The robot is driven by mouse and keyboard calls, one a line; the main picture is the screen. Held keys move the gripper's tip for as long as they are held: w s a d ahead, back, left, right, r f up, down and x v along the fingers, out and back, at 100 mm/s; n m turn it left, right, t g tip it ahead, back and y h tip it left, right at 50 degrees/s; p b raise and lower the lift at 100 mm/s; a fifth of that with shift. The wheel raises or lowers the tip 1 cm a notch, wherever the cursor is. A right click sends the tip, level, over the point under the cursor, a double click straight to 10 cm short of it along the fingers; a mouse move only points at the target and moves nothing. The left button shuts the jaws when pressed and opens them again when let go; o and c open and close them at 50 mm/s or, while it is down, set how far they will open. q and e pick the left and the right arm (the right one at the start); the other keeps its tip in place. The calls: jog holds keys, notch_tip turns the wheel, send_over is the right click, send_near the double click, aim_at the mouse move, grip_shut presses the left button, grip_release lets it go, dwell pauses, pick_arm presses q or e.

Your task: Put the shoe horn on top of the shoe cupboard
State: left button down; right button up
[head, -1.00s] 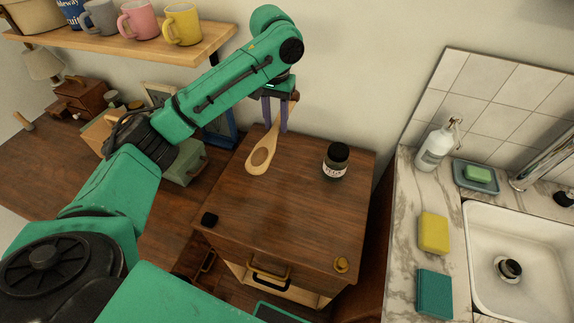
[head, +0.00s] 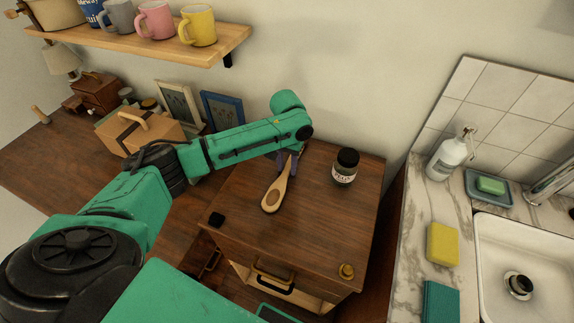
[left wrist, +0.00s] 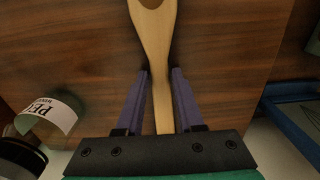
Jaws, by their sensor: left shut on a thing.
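The wooden shoe horn (head: 273,197), long and pale with a wide rounded end, is over the dark brown top of the shoe cupboard (head: 318,225). My left gripper (head: 287,163) is shut on its narrow handle at the far side of the top. The wide end points toward the front of the cupboard. In the left wrist view the shoe horn (left wrist: 155,35) runs between the two purple fingers (left wrist: 158,88) with the wood close below. It looks nearly flat and very near the surface; I cannot tell whether it touches. My right gripper is not in view.
A dark-lidded jar (head: 345,167) stands right of the shoe horn on the cupboard top. A sink counter (head: 414,210) is at right; a mug shelf (head: 140,45) hangs at upper left.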

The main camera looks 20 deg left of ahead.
aim_at(287, 170)
pick_arm(q)
jog(key=c, duration=0.5)
grip_release()
jog(key=shift+c, duration=0.2)
notch_tip(287, 170, up, 12)
